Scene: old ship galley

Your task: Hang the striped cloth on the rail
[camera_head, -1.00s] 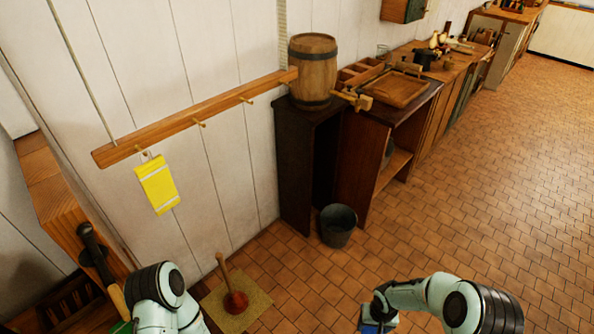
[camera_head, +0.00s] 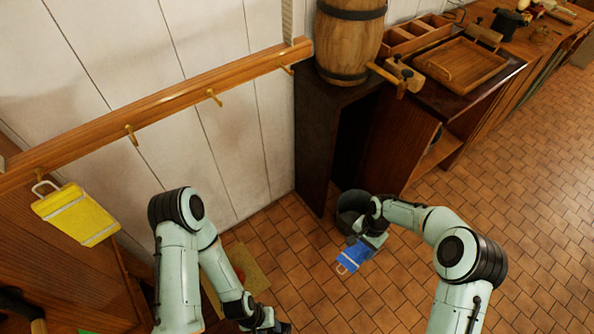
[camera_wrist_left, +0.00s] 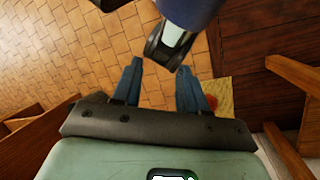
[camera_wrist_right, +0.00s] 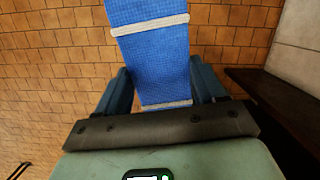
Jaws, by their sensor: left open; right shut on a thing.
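A blue cloth with white stripes (camera_head: 354,255) hangs from my right gripper (camera_head: 372,238), which is shut on it above the tiled floor. A pale loop shows at the cloth's lower end. In the right wrist view the blue cloth (camera_wrist_right: 152,50) lies between the fingers. The wooden rail (camera_head: 170,100) runs along the white wall, left of and above the cloth, with bare brass hooks. A yellow cloth with white stripes (camera_head: 77,215) hangs by a loop at the rail's left end. My left gripper (camera_wrist_left: 157,70) is open and empty, low at the bottom of the head view.
A wooden barrel (camera_head: 350,40) stands on a dark cabinet (camera_head: 318,130) at the rail's right end. A grey bucket (camera_head: 351,205) stands on the floor behind my right gripper. A mat (camera_head: 252,272) lies behind my left arm. Floor to the right is clear.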

